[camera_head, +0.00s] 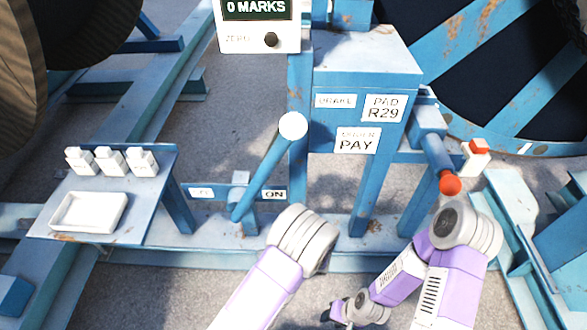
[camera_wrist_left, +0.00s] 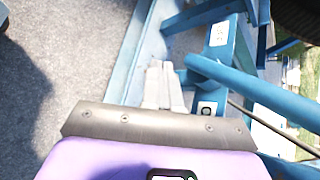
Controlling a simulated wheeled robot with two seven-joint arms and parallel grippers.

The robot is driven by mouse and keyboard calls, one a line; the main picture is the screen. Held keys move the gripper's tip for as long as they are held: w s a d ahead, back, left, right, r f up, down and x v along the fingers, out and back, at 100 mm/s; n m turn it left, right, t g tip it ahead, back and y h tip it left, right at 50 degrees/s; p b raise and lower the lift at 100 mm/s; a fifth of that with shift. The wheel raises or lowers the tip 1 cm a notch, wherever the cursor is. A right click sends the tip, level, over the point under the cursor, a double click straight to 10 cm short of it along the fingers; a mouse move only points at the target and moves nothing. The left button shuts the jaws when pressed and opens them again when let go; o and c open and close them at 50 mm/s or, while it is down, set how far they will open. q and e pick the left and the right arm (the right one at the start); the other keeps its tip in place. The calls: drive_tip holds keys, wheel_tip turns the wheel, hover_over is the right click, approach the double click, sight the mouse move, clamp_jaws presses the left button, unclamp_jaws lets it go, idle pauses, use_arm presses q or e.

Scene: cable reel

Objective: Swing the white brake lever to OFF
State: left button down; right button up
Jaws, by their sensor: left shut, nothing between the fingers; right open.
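The brake lever is a blue bar (camera_head: 263,172) with a white ball (camera_head: 292,126) on top. It leans up and to the right from its pivot, on the side of the ON label (camera_head: 274,194). The other label (camera_head: 201,192) is left of the pivot and hard to read. In the left wrist view a blue bar (camera_wrist_left: 255,92), likely the lever, runs right of my left gripper (camera_wrist_left: 163,78), which is shut and empty. I see a gap between them. In the head view its fingers are hidden behind my left wrist. My right gripper (camera_head: 334,313) is open, low and away from the lever.
A blue box (camera_head: 365,62) with BRAKE and PAY labels stands right of the lever. A red-knobbed handle (camera_head: 450,184) is further right. A side shelf (camera_head: 105,226) on the left holds a white tray (camera_head: 88,212) and several white blocks. A counter (camera_head: 258,25) hangs above.

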use_arm(q)
drive_tip(key=w+d+r+m+t, duration=0.1)
drive_tip(key=w+d+r+t, duration=0.2)
drive_tip(key=d+r+t, duration=0.1)
drive_tip(key=w+d+r+m+t, duration=0.1)
drive_tip(key=w+d+r+t, duration=0.2)
drive_tip(key=d+r+t, duration=0.2)
drive_tip(key=w+d+r+m+t+y, duration=0.1)
drive_tip(key=w+d+r+t, duration=0.2)
drive_tip(key=d+r, duration=0.4)
wheel_tip(320, 180, up, 4)
drive_tip(key=shift+d+r+t+b, duration=0.1)
drive_tip(key=shift+d+t+b, duration=0.25)
drive_tip(key=shift+t, duration=0.35)
use_arm(e)
drive_tip(key=shift+f, duration=0.4)
use_arm(q)
drive_tip(key=shift+a, duration=0.1)
